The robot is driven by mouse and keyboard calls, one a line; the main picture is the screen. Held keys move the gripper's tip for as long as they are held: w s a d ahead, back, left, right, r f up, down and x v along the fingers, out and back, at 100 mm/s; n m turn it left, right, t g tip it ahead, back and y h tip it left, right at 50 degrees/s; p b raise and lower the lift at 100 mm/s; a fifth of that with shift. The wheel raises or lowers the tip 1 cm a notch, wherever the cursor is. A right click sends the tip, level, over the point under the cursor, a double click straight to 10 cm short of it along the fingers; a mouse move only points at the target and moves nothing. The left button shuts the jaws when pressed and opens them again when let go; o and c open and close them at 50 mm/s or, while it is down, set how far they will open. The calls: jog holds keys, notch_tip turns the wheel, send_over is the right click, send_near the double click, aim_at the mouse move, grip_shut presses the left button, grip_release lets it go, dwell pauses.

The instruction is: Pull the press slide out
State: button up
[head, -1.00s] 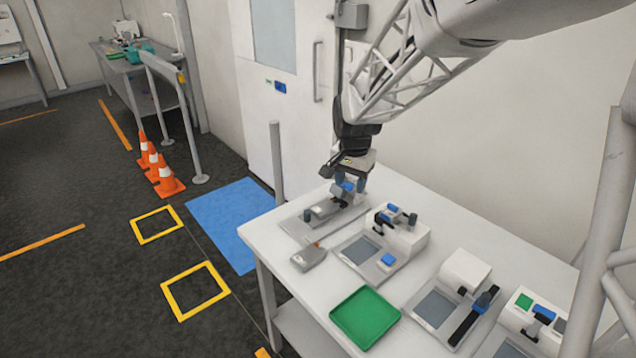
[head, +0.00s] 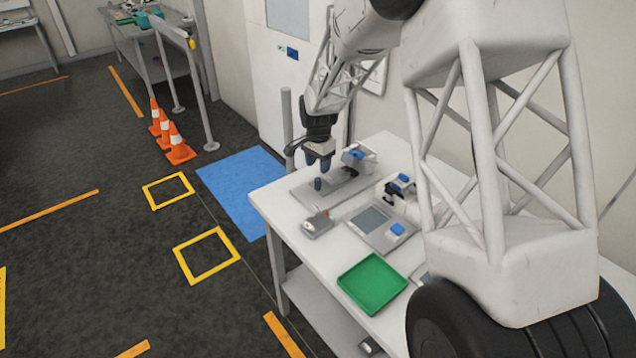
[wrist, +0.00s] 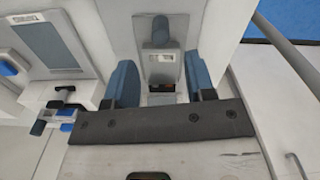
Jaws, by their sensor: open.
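The device at the far end of the table has a flat grey base plate (head: 302,191), an upright dark knob (head: 317,184) and a blue-topped head (head: 357,154). I take the part with the knob to be the press slide; how far out it sits is unclear. My gripper (head: 319,165) is open and points down just above the knob. In the wrist view, my gripper (wrist: 160,62) shows two blue fingers spread apart. The knob (wrist: 160,30) lies ahead of the gap, with a small grey block between the fingers. Contact is not visible.
A grey box (head: 317,225) and a green tray (head: 372,284) lie nearer on the white table. A neighbouring device with a dark panel (head: 370,219) stands close beside. My arm hides the table's right part. Cones (head: 176,145) and a rail stand on the floor left.

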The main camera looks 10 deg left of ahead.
aim_at(318, 179)
dwell(0.4)
jog(key=shift+f, duration=3.9)
jog(key=shift+c, duration=0.2)
grip_shut()
